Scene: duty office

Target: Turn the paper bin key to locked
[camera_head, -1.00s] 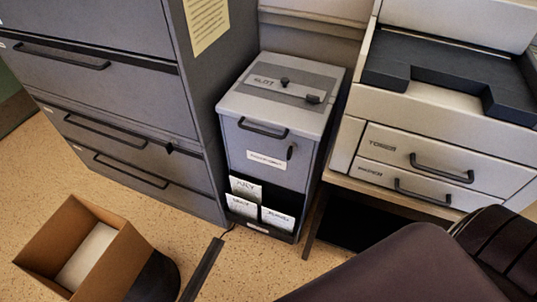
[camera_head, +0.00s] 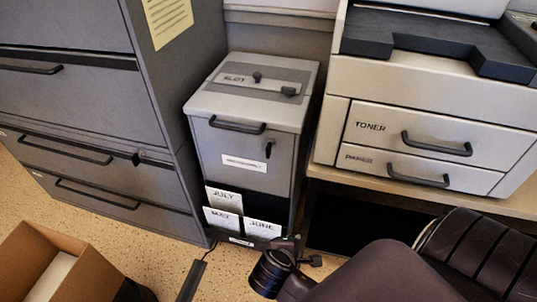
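The paper bin (camera_head: 203,103) is a grey cabinet with a slotted top, standing between the filing cabinet and the printer. Its small dark key (camera_head: 268,149) sits on the upper right of the front door, beside a white label (camera_head: 244,163) and below the black handle (camera_head: 238,125). The key looks roughly upright; any lock markings are too small to read. My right gripper (camera_head: 303,253) shows at the bottom centre, low in front of the bin and apart from the key. Its fingers are too small and dark to tell open from shut. My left gripper is out of view.
The filing cabinet (camera_head: 85,100) stands close on the left. The printer (camera_head: 430,85) stands on a table (camera_head: 420,190) at right. Cards labelled July, May and June (camera_head: 262,229) sit in the bin's lower opening. A cardboard box (camera_head: 85,275) is at lower left.

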